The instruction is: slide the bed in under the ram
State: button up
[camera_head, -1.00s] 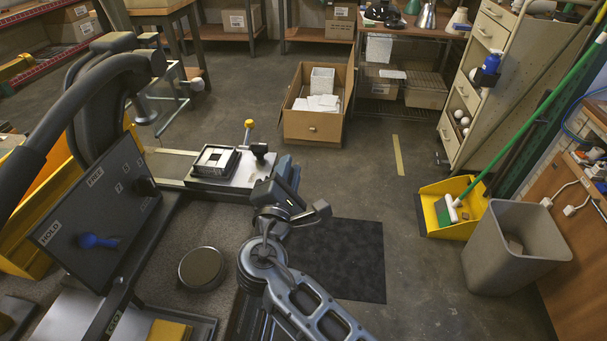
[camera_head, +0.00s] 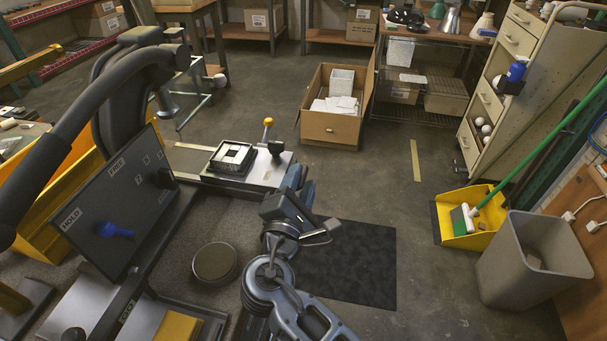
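The bed (camera_head: 268,176) is a flat pale plate on a rail, beyond the press's grey table. A dark square frame with a pale inner block (camera_head: 232,157) sits on it. A black knob (camera_head: 276,148) stands at its right end, near a yellow-topped post (camera_head: 268,122). The press's thick dark curved arm (camera_head: 85,115) rises at left; the ram's lower end cannot be made out behind it and the panel. My gripper (camera_head: 297,190) is just nearer and right of the bed's right end, apparently apart from the knob. Its fingers are not clear.
A tilted panel (camera_head: 125,205) marked HOLD and FREE, with a blue lever (camera_head: 116,230), stands at left. A round disc (camera_head: 215,262) lies on the press table. A black mat (camera_head: 350,265), yellow dustpan (camera_head: 462,215) and grey bin (camera_head: 530,260) are at right.

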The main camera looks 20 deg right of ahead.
jog(key=v, duration=0.4)
jog(key=shift+s+a, duration=0.15)
jog(key=shift+s, duration=0.15)
jog(key=shift+c, duration=0.2)
